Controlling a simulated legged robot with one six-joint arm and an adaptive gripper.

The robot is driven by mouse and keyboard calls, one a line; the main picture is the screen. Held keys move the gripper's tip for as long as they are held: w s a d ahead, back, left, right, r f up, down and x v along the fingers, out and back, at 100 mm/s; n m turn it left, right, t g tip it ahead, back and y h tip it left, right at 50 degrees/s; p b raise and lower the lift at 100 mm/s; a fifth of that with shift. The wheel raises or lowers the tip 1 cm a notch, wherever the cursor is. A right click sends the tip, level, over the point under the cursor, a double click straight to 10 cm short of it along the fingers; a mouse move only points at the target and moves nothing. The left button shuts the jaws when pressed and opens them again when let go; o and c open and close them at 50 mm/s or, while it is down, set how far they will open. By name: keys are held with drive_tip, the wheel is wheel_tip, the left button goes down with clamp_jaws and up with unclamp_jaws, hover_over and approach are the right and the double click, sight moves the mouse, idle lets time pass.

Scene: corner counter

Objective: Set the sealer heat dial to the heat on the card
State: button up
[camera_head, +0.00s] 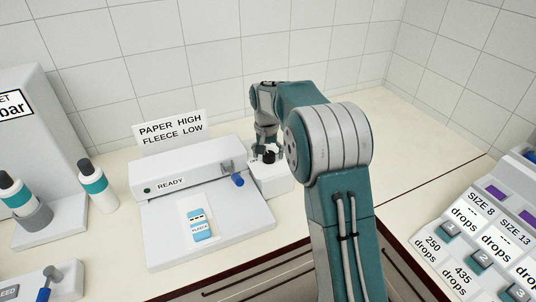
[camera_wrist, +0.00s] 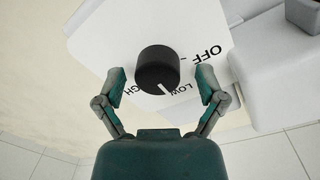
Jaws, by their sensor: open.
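The black heat dial (camera_wrist: 158,66) sits on a white box with OFF, LOW and HIGH marks. Its white pointer line is at the bottom edge, beside the start of LOW; HIGH is partly hidden by a finger. My gripper (camera_wrist: 161,75) is open, one finger on each side of the dial, with gaps visible. In the head view the dial (camera_head: 269,157) is below my gripper. The card (camera_head: 170,131) behind the sealer (camera_head: 158,220) reads PAPER HIGH, FLEECE LOW. A pouch with a blue label (camera_head: 199,216) lies on the sealer; its small text is hard to read.
A blue-ended lever (camera_head: 237,180) on the sealer is close to the dial box. Bottles with teal bands (camera_head: 96,185) stand left. A panel with drops labels and buttons (camera_head: 480,240) is at right. The counter behind my arm is clear.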

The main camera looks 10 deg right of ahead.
drive_tip(key=shift+r, duration=0.1)
wheel_tip(320, 180, up, 12)
drive_tip(key=shift+w+a, duration=0.2)
drive_tip(key=shift+a, duration=0.05)
idle(0.4)
